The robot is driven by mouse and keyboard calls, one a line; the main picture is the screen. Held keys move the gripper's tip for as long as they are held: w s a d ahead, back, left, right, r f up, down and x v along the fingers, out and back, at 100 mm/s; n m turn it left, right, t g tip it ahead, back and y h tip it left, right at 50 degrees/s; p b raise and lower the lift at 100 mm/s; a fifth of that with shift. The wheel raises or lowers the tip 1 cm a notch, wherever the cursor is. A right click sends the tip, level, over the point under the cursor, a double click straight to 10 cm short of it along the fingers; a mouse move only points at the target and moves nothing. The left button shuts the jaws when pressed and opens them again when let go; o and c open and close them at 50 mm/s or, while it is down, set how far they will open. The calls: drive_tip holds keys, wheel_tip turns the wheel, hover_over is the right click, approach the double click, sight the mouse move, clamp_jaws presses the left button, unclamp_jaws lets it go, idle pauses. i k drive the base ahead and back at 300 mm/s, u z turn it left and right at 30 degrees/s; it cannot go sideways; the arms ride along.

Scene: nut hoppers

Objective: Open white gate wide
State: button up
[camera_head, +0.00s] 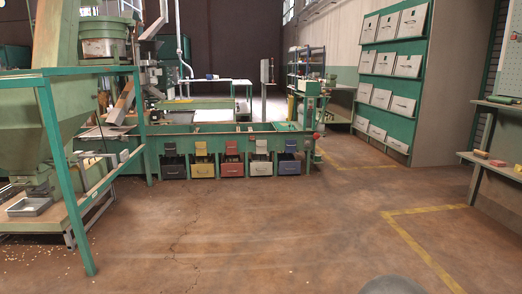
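A long green hopper bench (235,130) stands across the middle distance, with a row of coloured units on its front. The white gate (261,146) is a small pale plate on the bench front, second from the right. It sits above a white bin (261,168). How far the gate is open is too small to tell. My gripper is not in view.
Black (174,170), yellow (203,170), red (232,168) and blue (290,167) bins flank the white one. A green frame (66,170) with a large hopper stands at left. A workbench (478,165) stands at right. The brown floor (260,230) before the bench is clear.

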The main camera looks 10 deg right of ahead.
sight(260, 143)
drive_tip(key=z, duration=0.1)
drive_tip(key=i, duration=5.85)
drive_tip(key=u, duration=0.1)
